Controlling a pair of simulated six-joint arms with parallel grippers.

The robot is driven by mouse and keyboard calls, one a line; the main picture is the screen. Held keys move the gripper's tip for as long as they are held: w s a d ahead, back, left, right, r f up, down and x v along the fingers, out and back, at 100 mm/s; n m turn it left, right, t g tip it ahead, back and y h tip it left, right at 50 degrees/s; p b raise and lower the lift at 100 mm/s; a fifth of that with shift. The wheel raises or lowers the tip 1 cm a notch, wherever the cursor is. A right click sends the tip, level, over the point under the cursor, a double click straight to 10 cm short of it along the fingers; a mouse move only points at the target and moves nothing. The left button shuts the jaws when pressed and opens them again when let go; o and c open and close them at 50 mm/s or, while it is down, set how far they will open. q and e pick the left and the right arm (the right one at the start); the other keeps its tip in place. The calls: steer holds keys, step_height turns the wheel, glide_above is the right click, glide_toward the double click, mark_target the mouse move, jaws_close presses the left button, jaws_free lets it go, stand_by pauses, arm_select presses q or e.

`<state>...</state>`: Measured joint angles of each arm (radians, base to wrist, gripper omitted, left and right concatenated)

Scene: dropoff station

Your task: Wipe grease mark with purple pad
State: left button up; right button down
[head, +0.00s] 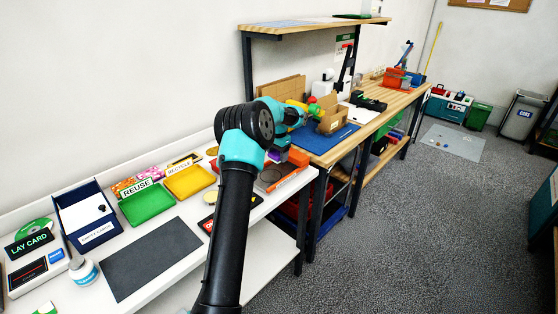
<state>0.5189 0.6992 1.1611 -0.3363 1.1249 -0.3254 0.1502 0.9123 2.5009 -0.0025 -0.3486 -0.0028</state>
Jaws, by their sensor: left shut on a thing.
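My left arm rises from the bottom of the head view and bends over the far end of the white bench. My left gripper (279,151) points down there, partly hidden by my own arm. It is shut on a small purple thing that looks like the purple pad (274,157). Just below is a dark grey plate (271,177) with an orange edge. A brownish patch on the plate may be the grease mark, but it is too small to be sure. I cannot tell whether the pad touches the plate. My right gripper is out of view.
The white bench holds a green tray (147,204), a yellow tray (189,181), a dark blue box (88,222), a white jar (83,270) and a bare dark mat (151,258). Beyond it, a wooden bench carries a blue mat (325,139) and an open carton (331,119).

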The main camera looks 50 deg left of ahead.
arm_select(q)
steer(key=shift+r, duration=0.95)
